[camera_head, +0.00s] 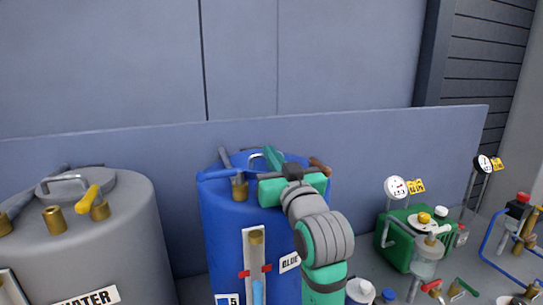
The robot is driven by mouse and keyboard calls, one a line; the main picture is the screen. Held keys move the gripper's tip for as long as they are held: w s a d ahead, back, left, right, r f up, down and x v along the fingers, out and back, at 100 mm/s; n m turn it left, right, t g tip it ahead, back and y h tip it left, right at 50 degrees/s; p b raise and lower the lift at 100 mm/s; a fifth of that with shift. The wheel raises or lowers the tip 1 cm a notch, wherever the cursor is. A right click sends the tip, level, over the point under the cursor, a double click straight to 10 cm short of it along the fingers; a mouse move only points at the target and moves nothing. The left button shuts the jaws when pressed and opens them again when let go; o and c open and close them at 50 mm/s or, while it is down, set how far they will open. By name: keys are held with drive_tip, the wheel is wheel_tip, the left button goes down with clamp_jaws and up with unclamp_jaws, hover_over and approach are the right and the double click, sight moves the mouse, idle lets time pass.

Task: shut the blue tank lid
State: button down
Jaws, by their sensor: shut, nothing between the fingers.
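The blue tank (222,232) stands at the centre, with a partly hidden "BLUE" label and a sight tube on its front. My gripper (272,157) is over the tank's top, beside the handle in the picture. Its green fingers look shut, with nothing seen between them. I cannot tell whether they touch the lid or the handle.
A grey water tank (115,240) with a lid and yellow-handled valve stands at left. Brass fittings (240,190) rise from the blue tank's front rim. A green box (398,240), gauges (395,187) and valves crowd the right. A low panel (420,150) stands behind.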

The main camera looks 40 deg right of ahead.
drive_tip(key=v, duration=0.9)
drive_tip(key=shift+s+r, duration=0.2)
drive_tip(key=shift+s, duration=0.1)
